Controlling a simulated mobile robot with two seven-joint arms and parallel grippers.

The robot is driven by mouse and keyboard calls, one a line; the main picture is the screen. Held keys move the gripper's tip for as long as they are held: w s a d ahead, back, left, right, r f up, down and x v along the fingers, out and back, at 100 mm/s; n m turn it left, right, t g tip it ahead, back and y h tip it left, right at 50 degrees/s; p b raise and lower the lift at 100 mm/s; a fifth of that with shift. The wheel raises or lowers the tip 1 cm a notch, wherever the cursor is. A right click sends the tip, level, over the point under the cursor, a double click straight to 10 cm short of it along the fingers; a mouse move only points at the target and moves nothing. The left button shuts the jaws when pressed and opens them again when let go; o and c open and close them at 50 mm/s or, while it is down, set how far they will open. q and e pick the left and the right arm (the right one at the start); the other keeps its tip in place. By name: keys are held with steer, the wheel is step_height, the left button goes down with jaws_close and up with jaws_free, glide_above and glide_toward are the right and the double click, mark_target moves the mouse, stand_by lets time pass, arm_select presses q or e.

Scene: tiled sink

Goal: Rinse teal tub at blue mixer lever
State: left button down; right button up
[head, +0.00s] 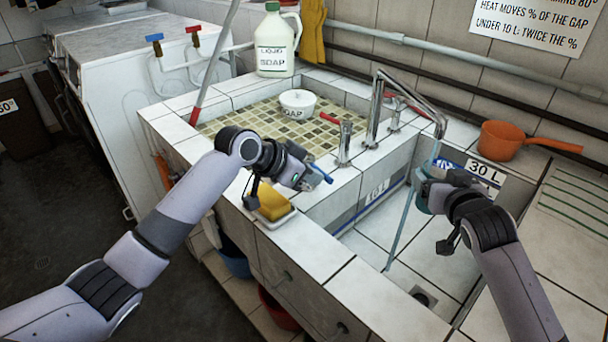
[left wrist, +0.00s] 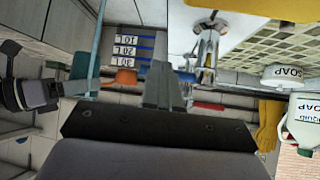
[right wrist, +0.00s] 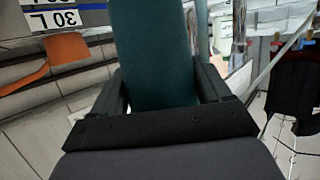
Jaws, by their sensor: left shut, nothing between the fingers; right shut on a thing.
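The teal tub (head: 422,198) is held over the right basin, partly hidden behind my right gripper (head: 432,186). That gripper is shut on it; the tub fills the space between its fingers in the right wrist view (right wrist: 150,50). A bluish water stream (head: 402,230) runs from the tall spout down past the tub's left side into the basin. I cannot tell whether it enters the tub. My left gripper (head: 312,182) is shut and empty, close beside the blue mixer lever (head: 321,171). I cannot tell whether they touch.
A red-levered tap (head: 343,140) stands behind the left gripper. A yellow sponge (head: 272,203) lies on a dish at the ledge. A soap bowl (head: 298,103) and soap jug (head: 277,42) stand behind. An orange dipper (head: 505,140) sits at the back right.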

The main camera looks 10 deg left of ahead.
steer(key=shift+r, duration=0.1)
arm_select(q)
steer(key=shift+w+d, duration=0.15)
steer(key=shift+d, duration=0.3)
steer(key=shift+s+a+f, duration=0.15)
steer(key=shift+s+a, duration=0.15)
steer(key=shift+s, duration=0.1)
steer(key=s+a, duration=0.2)
steer(key=s, duration=0.1)
steer(key=d+v, duration=0.1)
steer(key=v, duration=0.8)
steer(key=shift+s, duration=0.45)
steer(key=shift+r, duration=0.25)
arm_select(e)
steer(key=shift+s, duration=0.1)
steer(key=shift+s+r+p, duration=0.1)
steer(key=shift+s+p, duration=0.95)
steer(key=shift+s, duration=0.2)
arm_select(q)
steer(key=shift+r+p, duration=1.5)
steer(key=shift+r, duration=0.9)
arm_select(e)
steer(key=shift+s, duration=2.65)
